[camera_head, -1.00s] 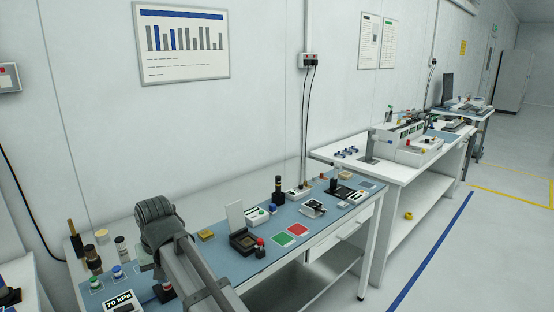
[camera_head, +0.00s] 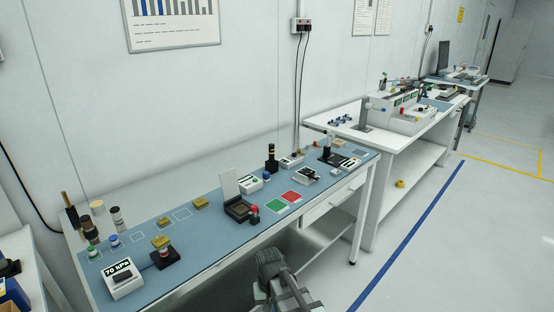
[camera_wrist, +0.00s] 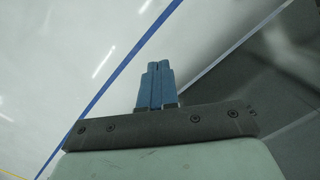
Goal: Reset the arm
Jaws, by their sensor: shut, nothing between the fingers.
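My arm shows low in the head view, in front of the bench's front edge and clear of the things on the bench. Its fingertips cannot be made out there. In the wrist view my gripper (camera_wrist: 157,68) has its two blue fingers together, with nothing between them. Beyond the fingers I see pale floor with a blue line (camera_wrist: 110,80) and a dark area at the right.
The blue-topped bench (camera_head: 205,249) carries a 70 kPa gauge box (camera_head: 123,280), a black pedestal with a gold-coloured block (camera_head: 161,243), an open dark box (camera_head: 238,210), and green (camera_head: 275,207) and red (camera_head: 291,196) squares. Open floor (camera_head: 440,250) lies to the right.

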